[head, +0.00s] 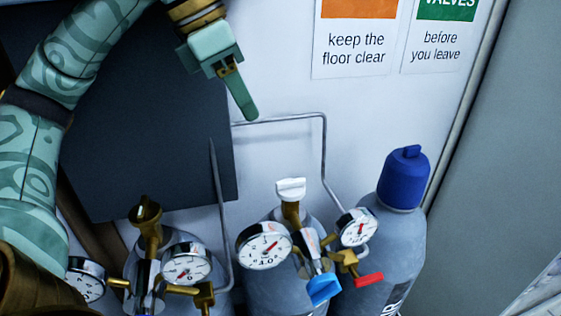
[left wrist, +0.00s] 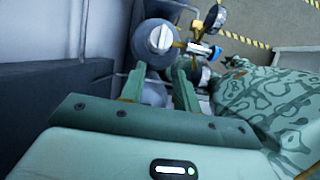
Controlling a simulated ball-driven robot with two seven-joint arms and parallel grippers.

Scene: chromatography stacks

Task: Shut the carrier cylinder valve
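Two gas cylinders with valves stand low in the head view. The middle cylinder has a white valve handle (head: 290,188) on top; a white handle (left wrist: 160,38) also shows in the left wrist view, beyond the fingers. The left cylinder has a brass valve (head: 148,218). I cannot tell from any label which one is the carrier cylinder. My left gripper (head: 241,92) hangs above and left of the white handle, clear of it. Its fingers (left wrist: 158,88) are apart with nothing gripped between them. My right gripper is not in view.
Dial gauges (head: 264,246), a blue knob (head: 323,288) and a red lever (head: 369,280) crowd the middle cylinder's front. A blue-capped cylinder (head: 404,180) stands at right. A thin metal pipe (head: 324,150) runs along the wall behind. A dark panel (head: 150,120) is behind my left arm.

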